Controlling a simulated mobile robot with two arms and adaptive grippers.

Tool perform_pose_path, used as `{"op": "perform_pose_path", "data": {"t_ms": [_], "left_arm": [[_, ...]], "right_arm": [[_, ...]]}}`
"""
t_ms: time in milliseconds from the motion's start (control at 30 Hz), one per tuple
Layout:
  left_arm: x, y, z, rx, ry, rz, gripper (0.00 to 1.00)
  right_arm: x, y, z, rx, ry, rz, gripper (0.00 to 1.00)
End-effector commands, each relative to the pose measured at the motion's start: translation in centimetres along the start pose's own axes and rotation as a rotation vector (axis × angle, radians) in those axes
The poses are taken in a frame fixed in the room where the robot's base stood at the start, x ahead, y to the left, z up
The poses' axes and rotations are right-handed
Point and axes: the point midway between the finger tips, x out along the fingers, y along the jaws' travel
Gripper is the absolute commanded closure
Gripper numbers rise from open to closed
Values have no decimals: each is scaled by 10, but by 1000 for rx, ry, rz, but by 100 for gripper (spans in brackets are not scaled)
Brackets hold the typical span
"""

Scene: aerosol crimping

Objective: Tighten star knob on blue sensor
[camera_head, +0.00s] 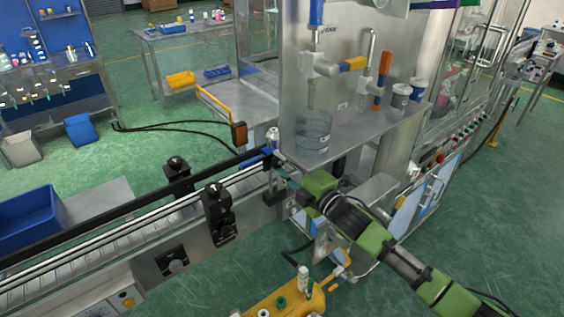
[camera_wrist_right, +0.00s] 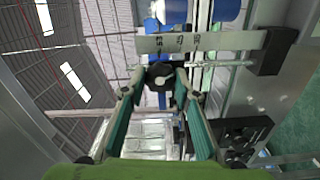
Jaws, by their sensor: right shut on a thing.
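The blue sensor (camera_head: 268,150) sits at the conveyor rail beside the filling station, and a blue part of it (camera_wrist_right: 165,101) shows behind the knob in the right wrist view. The black star knob (camera_wrist_right: 160,74) is between the fingertips of my right gripper (camera_wrist_right: 159,84). The teal fingers are closed in on the knob from both sides. In the head view my right gripper (camera_head: 287,177) reaches the sensor from the lower right, and its fingers and the knob are small and partly hidden there. My left gripper is in neither view.
The conveyor (camera_head: 130,232) with its rails runs to the lower left. A steel filling station (camera_head: 300,95) with a glass beaker (camera_head: 313,133) rises behind my gripper.

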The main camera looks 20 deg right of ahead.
Motion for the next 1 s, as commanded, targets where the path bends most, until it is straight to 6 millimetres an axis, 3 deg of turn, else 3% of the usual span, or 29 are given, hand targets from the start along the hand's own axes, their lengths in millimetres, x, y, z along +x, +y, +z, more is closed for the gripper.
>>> {"op": "perform_pose_path", "data": {"t_ms": [500, 1000], "left_arm": [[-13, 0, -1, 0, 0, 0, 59], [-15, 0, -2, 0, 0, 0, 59]], "right_arm": [[0, 1, 1, 377, -2, 0, 93], [0, 0, 1, 472, -1, 0, 93]]}}
